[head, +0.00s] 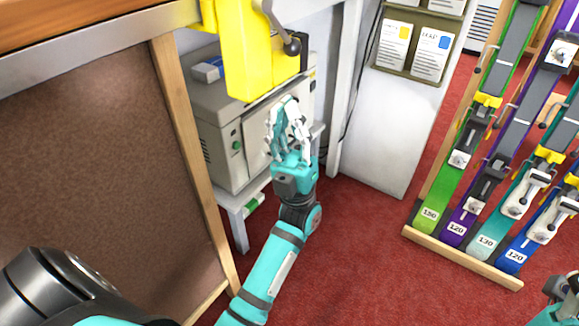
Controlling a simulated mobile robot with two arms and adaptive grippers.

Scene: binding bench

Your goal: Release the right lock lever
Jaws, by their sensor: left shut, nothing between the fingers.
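A lever (279,24) with a dark ball knob hangs beside a yellow clamp body (246,60) at the top of the head view. It is the only such lever I can make out, and its upper end is cut off by the picture's edge. My left gripper (287,112) is shut and empty. It shows below the lever and the clamp, in front of a grey machine, and is apart from the knob. My right gripper's fingers are not visible; only a piece of what seems to be my right arm shows at the lower right corner.
The grey machine (215,130) stands on a low white stand (238,228) behind my left gripper. A brown panel (100,160) with a wooden frame fills the left side. A rack (465,262) of several skis stands at right. Red floor (360,260) lies clear between.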

